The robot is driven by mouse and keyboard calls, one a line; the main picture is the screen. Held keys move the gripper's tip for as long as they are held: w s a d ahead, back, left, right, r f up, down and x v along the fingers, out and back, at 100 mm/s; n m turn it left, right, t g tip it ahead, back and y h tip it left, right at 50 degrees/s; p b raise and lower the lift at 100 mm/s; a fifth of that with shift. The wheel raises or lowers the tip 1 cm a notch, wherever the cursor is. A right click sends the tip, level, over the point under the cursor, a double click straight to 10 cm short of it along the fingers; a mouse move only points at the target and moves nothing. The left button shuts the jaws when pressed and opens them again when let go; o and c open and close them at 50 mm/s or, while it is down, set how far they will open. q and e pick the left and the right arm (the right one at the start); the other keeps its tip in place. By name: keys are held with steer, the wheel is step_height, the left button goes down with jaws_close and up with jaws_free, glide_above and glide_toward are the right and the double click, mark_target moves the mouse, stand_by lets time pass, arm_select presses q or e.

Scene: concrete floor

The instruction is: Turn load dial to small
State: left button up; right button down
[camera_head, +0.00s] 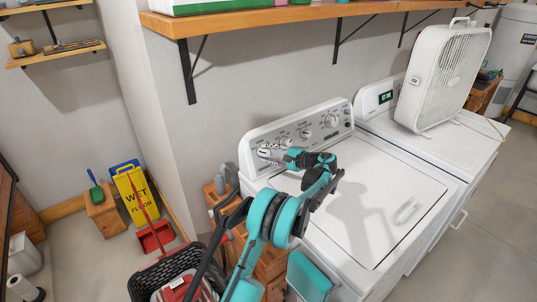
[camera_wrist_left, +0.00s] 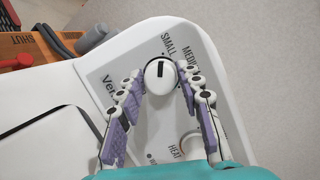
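The white load dial (camera_wrist_left: 160,78) is on the washer's control panel (camera_wrist_left: 115,72), with a short dark mark on its face pointing up in the left wrist view. The words SMALL and MEDIUM are printed above it and to its right. I cannot tell the exact setting. My left gripper (camera_wrist_left: 163,76) is open, its fingertips on either side of the dial with small gaps seeming to show. My right gripper is not in view.
Another knob (camera_wrist_left: 192,142) marked HEAT sits below the load dial. The washer lid (camera_head: 375,200) is shut. A dryer (camera_head: 440,140) with a box fan (camera_head: 440,75) on top stands at right. A wooden shelf (camera_head: 270,20) hangs above. A black basket (camera_head: 165,275) stands at lower left.

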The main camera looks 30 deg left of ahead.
arm_select(q)
steer(key=shift+o, duration=0.5)
steer(key=v, duration=1.2)
steer(key=shift+r, duration=0.1)
